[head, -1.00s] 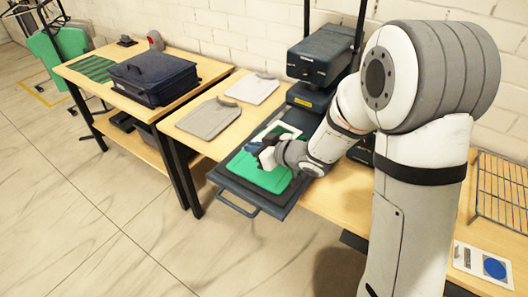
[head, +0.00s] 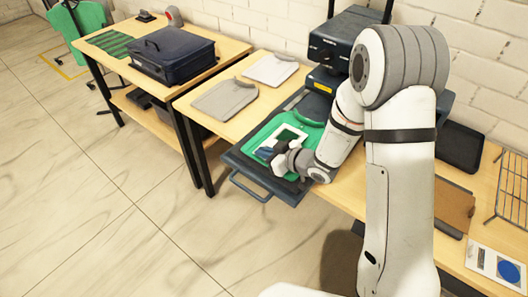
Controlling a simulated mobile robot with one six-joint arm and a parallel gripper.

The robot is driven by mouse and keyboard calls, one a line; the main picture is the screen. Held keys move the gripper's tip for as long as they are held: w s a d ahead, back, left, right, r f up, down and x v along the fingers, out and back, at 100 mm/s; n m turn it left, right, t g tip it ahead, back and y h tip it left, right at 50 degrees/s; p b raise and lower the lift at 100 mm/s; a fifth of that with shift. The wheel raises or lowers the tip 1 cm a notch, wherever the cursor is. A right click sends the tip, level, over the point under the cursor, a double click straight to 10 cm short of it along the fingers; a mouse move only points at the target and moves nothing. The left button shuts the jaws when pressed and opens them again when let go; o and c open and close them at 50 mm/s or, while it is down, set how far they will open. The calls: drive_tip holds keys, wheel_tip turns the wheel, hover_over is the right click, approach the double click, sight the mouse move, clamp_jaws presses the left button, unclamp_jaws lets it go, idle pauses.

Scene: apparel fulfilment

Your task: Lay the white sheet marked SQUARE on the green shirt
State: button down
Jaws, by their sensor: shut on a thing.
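The green shirt (head: 256,138) lies on the dark lower plate of the heat press. A white sheet (head: 299,133) with a dark square in its middle is over the shirt. My gripper (head: 271,151) is shut on this sheet at its near edge, above the front part of the shirt. The fingertips are small and partly hidden by the wrist. I cannot tell whether the sheet touches the shirt or hangs just above it. My gripper and arm hide the near right part of the shirt.
The press head (head: 345,38) stands behind the plate. A dark blue case (head: 172,56) is on the left table. A sheet with a blue disc (head: 495,265) lies at right.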

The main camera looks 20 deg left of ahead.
drive_tip(key=shift+f+b, duration=0.6)
drive_tip(key=shift+b, duration=0.1)
drive_tip(key=c, duration=1.6)
unclamp_jaws()
drive_tip(key=shift+r, duration=0.15)
